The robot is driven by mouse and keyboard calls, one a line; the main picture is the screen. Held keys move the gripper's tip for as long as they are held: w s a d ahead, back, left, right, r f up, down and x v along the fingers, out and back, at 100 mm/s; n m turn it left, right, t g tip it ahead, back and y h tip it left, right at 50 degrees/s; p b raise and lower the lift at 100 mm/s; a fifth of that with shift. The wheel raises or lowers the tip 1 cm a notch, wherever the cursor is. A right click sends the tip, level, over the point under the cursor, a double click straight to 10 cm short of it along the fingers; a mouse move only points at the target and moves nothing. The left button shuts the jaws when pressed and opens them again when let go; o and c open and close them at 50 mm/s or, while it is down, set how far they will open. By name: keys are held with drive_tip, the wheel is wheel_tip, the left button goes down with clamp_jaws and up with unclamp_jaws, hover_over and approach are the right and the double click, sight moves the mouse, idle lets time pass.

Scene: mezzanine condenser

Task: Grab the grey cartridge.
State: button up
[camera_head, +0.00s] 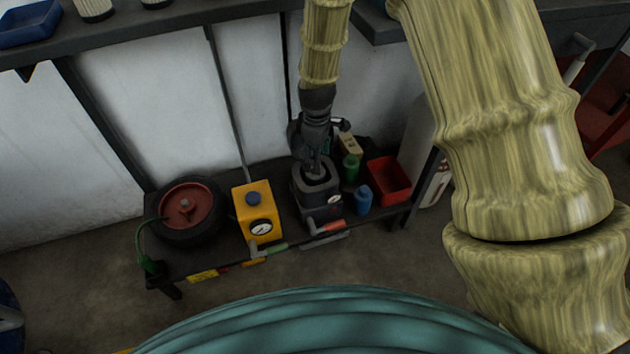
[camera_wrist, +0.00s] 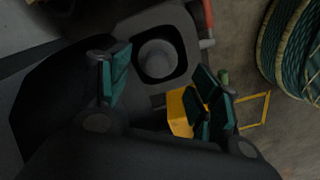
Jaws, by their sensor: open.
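The grey cartridge (camera_wrist: 157,57) is a pale round-topped cylinder. In the wrist view it stands in the round opening of a dark grey housing (camera_wrist: 185,22), with a dark gap around it. In the head view the housing (camera_head: 322,213) stands on the low shelf, and the cartridge (camera_head: 316,174) shows only partly inside it, under my gripper (camera_head: 315,160). My gripper is open and points down above the opening. In the wrist view its green-padded fingers (camera_wrist: 163,84) are apart, one on each side, with the cartridge between and slightly beyond them. I see no contact.
Beside the housing are a yellow box with a gauge (camera_head: 258,215), a green bottle (camera_head: 351,168), a blue bottle (camera_head: 363,198) and a red bin (camera_head: 388,181). A dark wheel with a red hub (camera_head: 187,206) is at the left. An upper shelf (camera_head: 180,35) runs above.

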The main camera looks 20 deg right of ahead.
sight(315, 178)
drive_tip(key=f, duration=0.1)
drive_tip(key=f+b, duration=0.1)
drive_tip(key=f, duration=0.1)
drive_tip(key=f+b, duration=0.1)
drive_tip(key=f, duration=0.1)
drive_tip(key=shift+w+a, duration=0.2)
drive_tip(key=shift+w, duration=0.1)
drive_tip(key=c, duration=1.2)
drive_tip(key=shift+c, duration=0.2)
